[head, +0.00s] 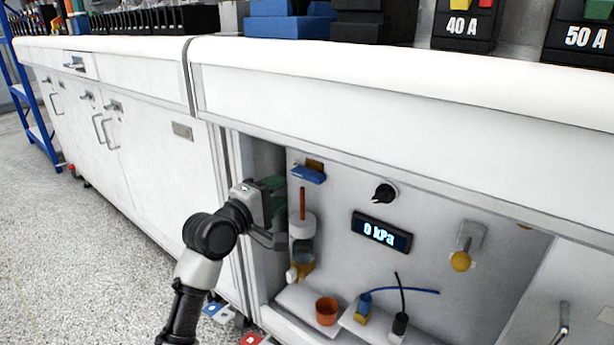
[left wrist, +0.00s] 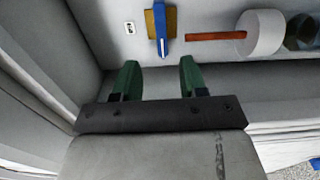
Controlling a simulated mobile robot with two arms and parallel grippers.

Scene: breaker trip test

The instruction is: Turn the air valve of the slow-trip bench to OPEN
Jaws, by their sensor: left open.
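A blue lever on a brass body (head: 308,173), which looks like the air valve, is on the upper left of the recess's back panel. It also shows in the left wrist view, where the blue lever (left wrist: 162,30) crosses the brass body just beyond the fingertips. A small white label (left wrist: 129,27) is left of it; I cannot read it. My left gripper (head: 275,188), with green fingers, is inside the recess at its left side. Its fingers (left wrist: 158,74) are apart and empty, short of the lever. My right gripper is not in view.
A white cylinder with a brown rod (head: 302,205) stands close right of my gripper. An orange cup (head: 327,311) is below. The bench top (head: 400,75) overhangs the recess.

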